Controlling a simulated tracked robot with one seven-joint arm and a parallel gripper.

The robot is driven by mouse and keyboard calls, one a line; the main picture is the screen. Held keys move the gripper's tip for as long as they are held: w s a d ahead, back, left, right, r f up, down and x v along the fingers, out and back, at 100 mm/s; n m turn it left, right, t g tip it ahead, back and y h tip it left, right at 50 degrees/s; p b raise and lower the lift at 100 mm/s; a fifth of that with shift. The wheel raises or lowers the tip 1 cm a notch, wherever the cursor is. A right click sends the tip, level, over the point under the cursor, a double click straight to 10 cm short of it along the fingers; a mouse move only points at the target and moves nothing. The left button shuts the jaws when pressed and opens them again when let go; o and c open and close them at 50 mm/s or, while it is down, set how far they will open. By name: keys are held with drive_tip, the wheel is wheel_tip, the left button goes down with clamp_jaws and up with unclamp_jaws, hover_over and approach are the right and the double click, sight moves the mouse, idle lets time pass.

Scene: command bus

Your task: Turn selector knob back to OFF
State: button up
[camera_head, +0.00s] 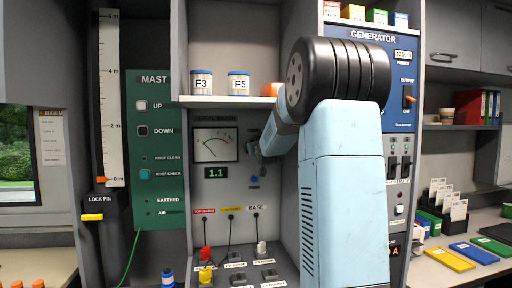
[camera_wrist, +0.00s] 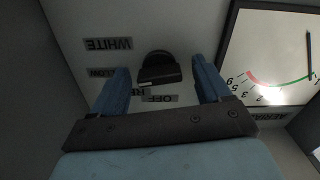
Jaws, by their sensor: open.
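The black selector knob (camera_wrist: 158,68) shows in the wrist view on a grey panel, in an upside-down picture. I cannot tell for sure which label the knob points at. My gripper (camera_wrist: 160,66) is open, with one blue finger on each side of the knob and a gap to both. In the head view my gripper (camera_head: 258,150) is at the panel right of the meter, and the knob is hidden there.
The analogue meter (camera_head: 215,145) is just left of my gripper, above a green 1.1 display (camera_head: 216,172). Plugs with cables (camera_head: 205,253) stand lower down. A shelf with F3 and F5 tins (camera_head: 201,82) is above.

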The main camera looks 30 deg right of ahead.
drive_tip(key=c, duration=1)
drive_tip(key=shift+c, duration=0.2)
drive_tip(key=shift+n, duration=0.3)
drive_tip(key=shift+a+f+n, duration=0.1)
drive_tip(key=shift+f+n, duration=0.05)
drive_tip(key=shift+n, duration=7.55)
